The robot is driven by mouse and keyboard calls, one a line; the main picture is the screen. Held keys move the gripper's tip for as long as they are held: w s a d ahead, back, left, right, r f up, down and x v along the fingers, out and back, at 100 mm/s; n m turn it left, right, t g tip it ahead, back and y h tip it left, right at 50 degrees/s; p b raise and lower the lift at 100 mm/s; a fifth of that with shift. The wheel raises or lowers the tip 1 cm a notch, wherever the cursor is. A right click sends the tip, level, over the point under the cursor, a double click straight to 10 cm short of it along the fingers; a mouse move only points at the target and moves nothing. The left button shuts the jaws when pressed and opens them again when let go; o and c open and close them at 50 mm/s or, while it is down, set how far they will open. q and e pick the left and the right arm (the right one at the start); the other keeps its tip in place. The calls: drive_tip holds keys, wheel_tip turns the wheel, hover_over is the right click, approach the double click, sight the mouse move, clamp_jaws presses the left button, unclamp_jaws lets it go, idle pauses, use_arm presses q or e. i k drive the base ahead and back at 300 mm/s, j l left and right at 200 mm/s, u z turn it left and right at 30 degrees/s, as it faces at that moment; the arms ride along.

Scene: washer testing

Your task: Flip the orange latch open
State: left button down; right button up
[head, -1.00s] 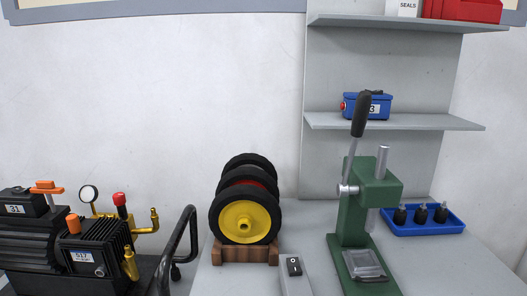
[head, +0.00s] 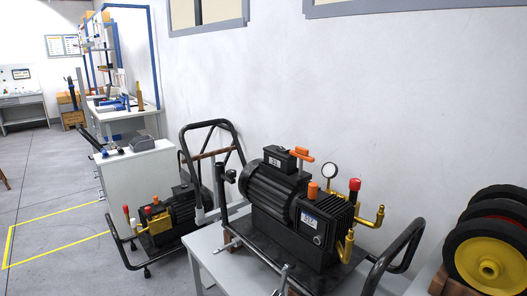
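A black pump (head: 295,215) stands on a grey table at the centre right of the head view. An orange T-shaped lever (head: 302,154) sits on its top beside a black box, and an orange cap (head: 312,190) stands lower on the pump. Which orange part is the latch, I cannot tell. Neither of my grippers shows.
Black tubular handles (head: 395,255) rise at the pump's right. Wheels with a yellow hub (head: 488,264) stand at the right edge. A grey cabinet (head: 140,180) is behind the trolley. Open floor with yellow lines (head: 55,215) lies at the left.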

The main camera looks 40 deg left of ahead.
sight(301, 153)
drive_tip(key=u, duration=0.85)
